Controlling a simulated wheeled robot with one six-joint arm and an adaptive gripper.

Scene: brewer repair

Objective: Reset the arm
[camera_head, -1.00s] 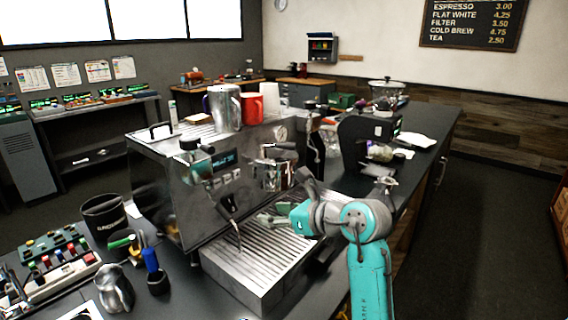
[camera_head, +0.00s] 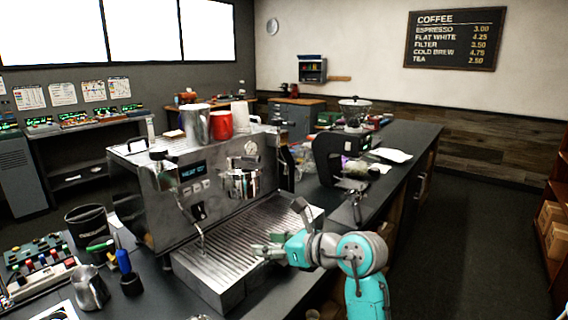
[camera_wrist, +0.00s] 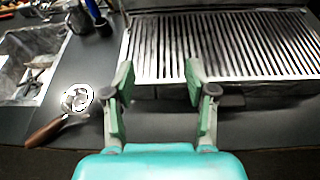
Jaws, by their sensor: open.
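My gripper (camera_head: 265,250) is at the end of my teal arm (camera_head: 345,252), by the right front part of the espresso machine's drip tray (camera_head: 215,262). In the wrist view my gripper (camera_wrist: 160,82) is open, with its two green-padded fingers apart and nothing between them. The slatted drip tray (camera_wrist: 225,45) lies beyond the fingertips. The espresso machine (camera_head: 165,205) stands behind the tray.
A portafilter with a wooden handle (camera_wrist: 45,132) lies on the dark counter left of my gripper. A steel pitcher (camera_head: 90,288) and a black bin (camera_head: 88,224) stand at left. A grinder (camera_head: 335,155) stands at the back right.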

